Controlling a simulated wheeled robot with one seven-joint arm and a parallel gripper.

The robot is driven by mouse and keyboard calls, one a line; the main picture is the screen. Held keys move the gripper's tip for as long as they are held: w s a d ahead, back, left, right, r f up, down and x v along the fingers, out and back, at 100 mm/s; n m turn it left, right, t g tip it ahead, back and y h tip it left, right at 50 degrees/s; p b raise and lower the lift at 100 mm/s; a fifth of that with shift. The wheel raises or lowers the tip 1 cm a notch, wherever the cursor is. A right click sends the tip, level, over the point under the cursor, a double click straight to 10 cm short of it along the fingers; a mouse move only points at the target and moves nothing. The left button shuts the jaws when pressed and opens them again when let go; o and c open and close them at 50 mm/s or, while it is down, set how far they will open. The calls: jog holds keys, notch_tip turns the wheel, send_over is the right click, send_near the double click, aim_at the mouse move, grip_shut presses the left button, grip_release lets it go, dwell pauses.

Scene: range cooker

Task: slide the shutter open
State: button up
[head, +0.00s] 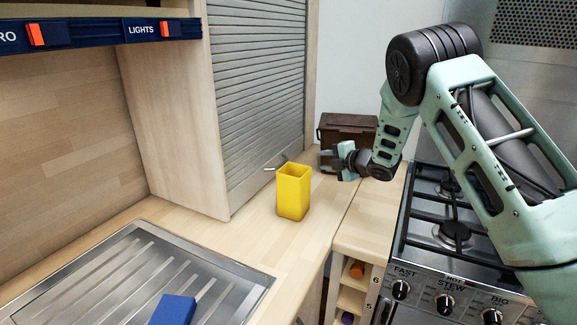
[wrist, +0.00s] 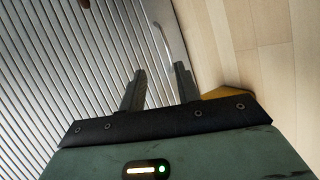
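The grey slatted shutter (head: 262,85) covers the front of the wooden cabinet in the head view and reaches down to the counter, so it looks closed. It also fills the left of the wrist view (wrist: 60,80). A thin pale handle (head: 270,169) sticks out near its lower edge. In the wrist view the handle (wrist: 163,42) is a curved bar ahead of the fingertips. My gripper (head: 326,162) is to the right of the handle, above the counter. Its two fingers (wrist: 160,70) are apart with nothing visible between them. Whether they touch the handle cannot be told.
A yellow open-topped container (head: 293,192) stands on the counter close to the handle; a yellow corner shows beside my gripper (wrist: 232,92). A brown box (head: 348,130) is behind my gripper. The cooker (head: 450,230) is at right, the steel drainer (head: 135,275) with a blue block (head: 173,310) front left.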

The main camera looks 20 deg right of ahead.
aim_at(285, 162)
jog(key=w+a+f+n+p, duration=0.1)
jog(key=w+a+f, duration=0.1)
jog(key=w, duration=0.3)
jog(key=w+a+f+n+y+p, duration=0.1)
jog(key=w+a+f, duration=0.1)
jog(key=w+a, duration=0.1)
jog(key=w+a+f+p, duration=0.2)
jog(key=w+a, duration=0.1)
jog(key=w, duration=0.3)
jog(key=shift+w+f+n, duration=0.35)
jog(key=shift+f+n, duration=0.05)
jog(key=shift+c, duration=0.2)
grip_shut()
